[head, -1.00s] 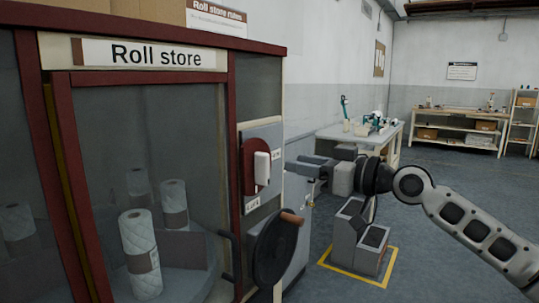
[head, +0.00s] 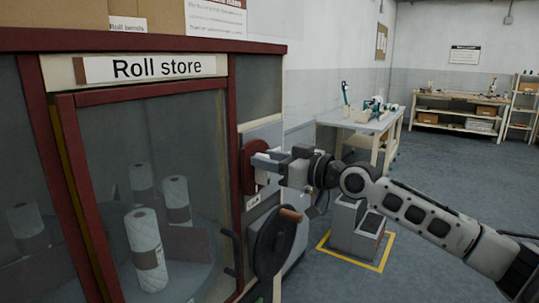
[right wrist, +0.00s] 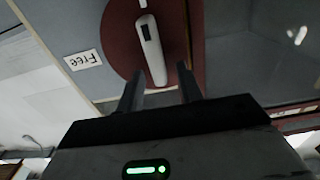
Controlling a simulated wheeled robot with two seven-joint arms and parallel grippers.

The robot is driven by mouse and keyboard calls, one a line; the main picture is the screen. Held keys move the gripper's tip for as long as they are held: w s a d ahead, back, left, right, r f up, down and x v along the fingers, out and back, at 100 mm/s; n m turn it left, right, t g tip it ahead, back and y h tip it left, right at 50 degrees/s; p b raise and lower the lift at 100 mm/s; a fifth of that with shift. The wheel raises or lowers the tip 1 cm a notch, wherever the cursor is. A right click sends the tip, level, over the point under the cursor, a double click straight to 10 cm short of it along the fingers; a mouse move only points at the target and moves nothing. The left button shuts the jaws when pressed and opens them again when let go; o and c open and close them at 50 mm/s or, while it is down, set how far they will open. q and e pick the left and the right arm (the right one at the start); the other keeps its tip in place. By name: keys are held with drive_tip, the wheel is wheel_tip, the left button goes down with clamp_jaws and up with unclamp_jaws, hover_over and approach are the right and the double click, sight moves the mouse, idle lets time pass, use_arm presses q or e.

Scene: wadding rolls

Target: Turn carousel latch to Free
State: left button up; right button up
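The carousel latch is a red disc (head: 247,168) with a white handle, on a grey panel at the right of the roll store. In the right wrist view the handle (right wrist: 150,48) stands near upright, slightly tilted, on the red disc (right wrist: 120,47). A "Free" label (right wrist: 84,59) is left of the disc there. My right gripper (head: 262,163) is at the latch in the head view and hides much of the handle. In the right wrist view its fingers (right wrist: 160,86) are open, one on each side of the handle's near end; contact cannot be told. My left gripper is out of view.
A black crank wheel (head: 275,243) with a brown grip sits just below my right gripper. The roll store's glazed door (head: 150,130) is at left, with several wadding rolls (head: 146,250) behind it. A grey pedestal (head: 357,228) stands on the floor at right.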

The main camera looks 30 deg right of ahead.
clamp_jaws()
